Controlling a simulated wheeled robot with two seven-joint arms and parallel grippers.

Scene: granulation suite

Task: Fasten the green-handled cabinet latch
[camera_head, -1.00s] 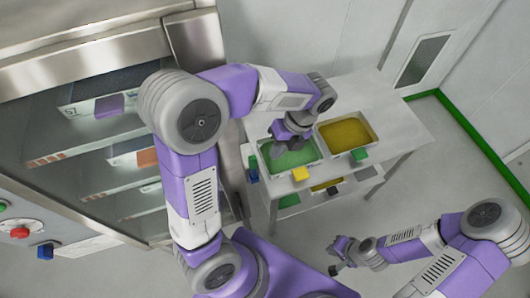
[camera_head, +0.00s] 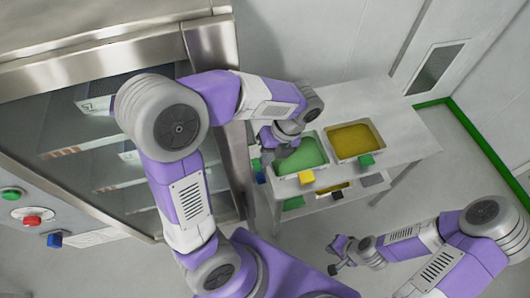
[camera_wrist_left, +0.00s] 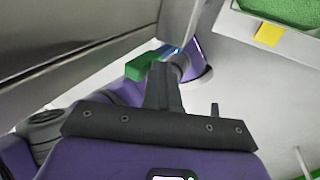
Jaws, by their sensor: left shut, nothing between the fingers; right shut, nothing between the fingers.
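The green latch handle (camera_head: 256,164) is at the right edge of the steel cabinet (camera_head: 215,75), with a blue handle (camera_head: 260,178) just below it. In the left wrist view the green handle (camera_wrist_left: 147,66) shows just left of my fingertips, with a little blue behind it. My left gripper (camera_head: 268,155) is shut and empty, close to the right of the green handle; I cannot tell whether they touch. It also shows in the left wrist view (camera_wrist_left: 163,80). My right gripper (camera_head: 334,257) is shut and empty, low over the floor, away from the cabinet.
A white table (camera_head: 400,125) stands to the right, with a green-filled tray (camera_head: 303,157) and a yellow-filled tray (camera_head: 353,141). Yellow and green blocks sit at their front edges. A red button (camera_head: 32,220) is at the lower left. The floor at right is open.

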